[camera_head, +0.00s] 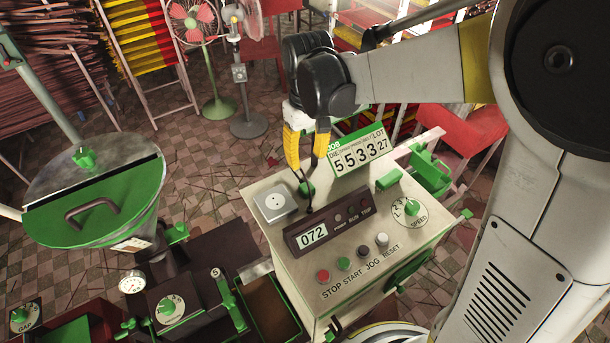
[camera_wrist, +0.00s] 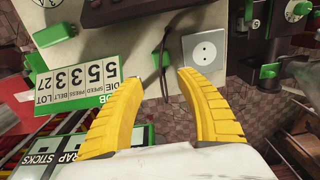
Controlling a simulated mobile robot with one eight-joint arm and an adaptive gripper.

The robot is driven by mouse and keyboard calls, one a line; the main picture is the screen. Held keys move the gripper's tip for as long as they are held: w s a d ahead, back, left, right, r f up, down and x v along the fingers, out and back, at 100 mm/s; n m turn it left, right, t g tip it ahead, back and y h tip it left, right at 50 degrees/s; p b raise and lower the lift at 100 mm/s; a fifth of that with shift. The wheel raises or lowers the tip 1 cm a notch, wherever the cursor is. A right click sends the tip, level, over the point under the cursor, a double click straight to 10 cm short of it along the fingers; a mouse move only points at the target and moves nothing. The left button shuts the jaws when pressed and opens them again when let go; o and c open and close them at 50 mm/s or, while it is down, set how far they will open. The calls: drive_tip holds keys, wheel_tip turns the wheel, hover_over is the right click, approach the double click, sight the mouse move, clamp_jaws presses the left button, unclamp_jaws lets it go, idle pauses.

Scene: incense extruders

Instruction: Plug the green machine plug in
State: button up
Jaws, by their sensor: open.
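The green plug (camera_head: 306,188) is on the pale top of the green-and-cream machine (camera_head: 345,272), near its back edge. In the wrist view the green plug (camera_wrist: 157,62) lies ahead of and between the fingertips, with a dark cord running from it toward the control panel. The square grey socket (camera_head: 275,204) with a round two-hole face is on the same top, left of the plug; it also shows in the wrist view (camera_wrist: 204,50), right of the plug. My gripper (camera_head: 306,165) is open with its yellow fingers pointing down over the plug. I see no contact with the plug.
A control panel (camera_head: 332,226) reading 072 stands in front of the socket. A green-lidded hopper (camera_head: 95,195) stands at left. Fans (camera_head: 195,25) and stools are behind.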

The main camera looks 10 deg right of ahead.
sight(307, 186)
drive_tip(key=shift+f+b, duration=0.5)
drive_tip(key=shift+f, duration=2.3)
drive_tip(key=shift+s+f+b, duration=0.15)
drive_tip(key=shift+f+b, duration=0.1)
drive_tip(key=shift+f, duration=1.1)
drive_tip(key=shift+s+f+b, duration=0.15)
drive_tip(key=shift+f+b, duration=0.1)
drive_tip(key=shift+f, duration=1.05)
drive_tip(key=c, duration=0.9)
